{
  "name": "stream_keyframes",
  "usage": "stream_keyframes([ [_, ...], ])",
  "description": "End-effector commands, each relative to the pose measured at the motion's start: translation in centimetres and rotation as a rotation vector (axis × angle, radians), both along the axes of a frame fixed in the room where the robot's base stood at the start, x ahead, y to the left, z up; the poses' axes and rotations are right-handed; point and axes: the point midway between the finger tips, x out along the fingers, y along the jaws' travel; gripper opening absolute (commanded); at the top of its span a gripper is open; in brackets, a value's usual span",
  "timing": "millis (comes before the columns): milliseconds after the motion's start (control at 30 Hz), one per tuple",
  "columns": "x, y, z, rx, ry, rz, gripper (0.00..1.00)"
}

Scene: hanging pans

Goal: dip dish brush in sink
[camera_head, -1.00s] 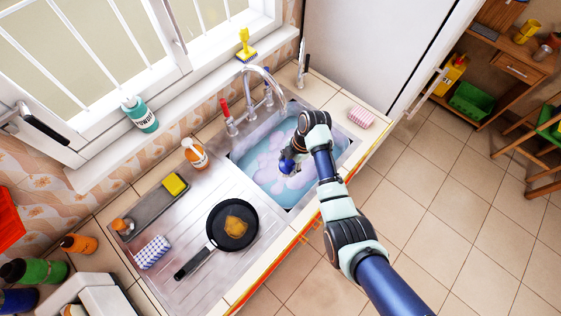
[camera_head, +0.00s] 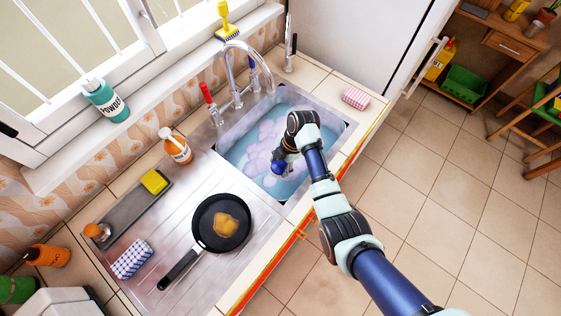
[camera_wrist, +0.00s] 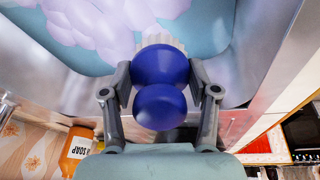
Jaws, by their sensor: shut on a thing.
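The dish brush (camera_wrist: 160,105) has a blue two-bulb handle and pale bristles. In the wrist view it sits between both fingers of my gripper (camera_wrist: 161,80), which is shut on it. In the head view the blue of the brush (camera_head: 279,167) shows at the end of my arm, over the front part of the sink. The sink (camera_head: 231,137) is metal and holds blue water with pale lilac foam (camera_head: 262,150). The bristles show against the foam and water in the wrist view. I cannot tell whether they touch the water.
A tall curved tap (camera_head: 232,62) rises behind the sink. A black pan (camera_head: 206,236) with food lies on the drainboard, left of the sink. An orange soap bottle (camera_head: 176,148) and a yellow sponge (camera_head: 154,182) stand farther back. A pink striped sponge (camera_head: 356,98) lies right of the sink.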

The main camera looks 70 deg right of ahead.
Motion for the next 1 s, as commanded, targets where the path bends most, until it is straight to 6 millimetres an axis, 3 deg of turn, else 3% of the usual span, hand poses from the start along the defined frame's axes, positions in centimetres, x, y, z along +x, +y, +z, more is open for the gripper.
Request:
stream_keyframes([
  [33, 0.0, 0.0, -1.1, 0.0, 0.0, 0.0, 0.32],
  [533, 0.0, 0.0, -6.7, 0.001, 0.001, 0.0, 0.32],
  [1000, 0.0, 0.0, -7.2, 0.0, 0.0, 0.0, 0.32],
])
